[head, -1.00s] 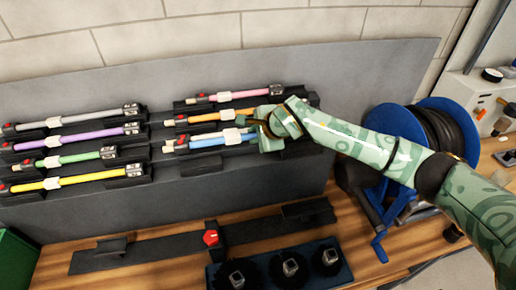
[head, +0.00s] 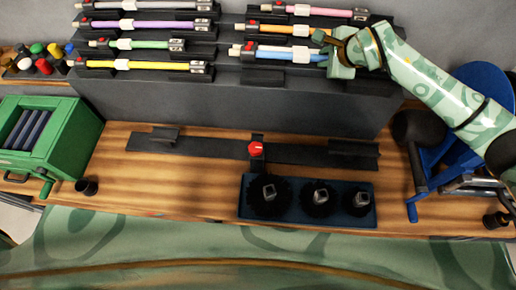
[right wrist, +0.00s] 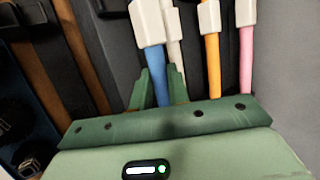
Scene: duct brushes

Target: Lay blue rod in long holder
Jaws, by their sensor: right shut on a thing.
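The blue rod (head: 290,56) has a white collar and lies along the lowest right row of the dark rack. A cream rod (right wrist: 175,52) runs close beside it in the right wrist view. My right gripper (head: 338,60) is at the rod's right end. In the right wrist view its fingers (right wrist: 161,92) are shut around the blue rod (right wrist: 156,62). Whether the rod is clear of its rack supports is hard to tell. The long holder (head: 210,145) is a black bar on the wooden table, with a raised support near each end and a red knob (head: 256,148). Its supports are empty. My left gripper is out of view.
Orange (head: 295,28) and pink (head: 318,12) rods sit above the blue one; several other rods lie at left. A blue tray (head: 247,211) with three dark round pieces stands before the holder. A green box (head: 70,122) is at left, a blue reel (head: 470,85) at right.

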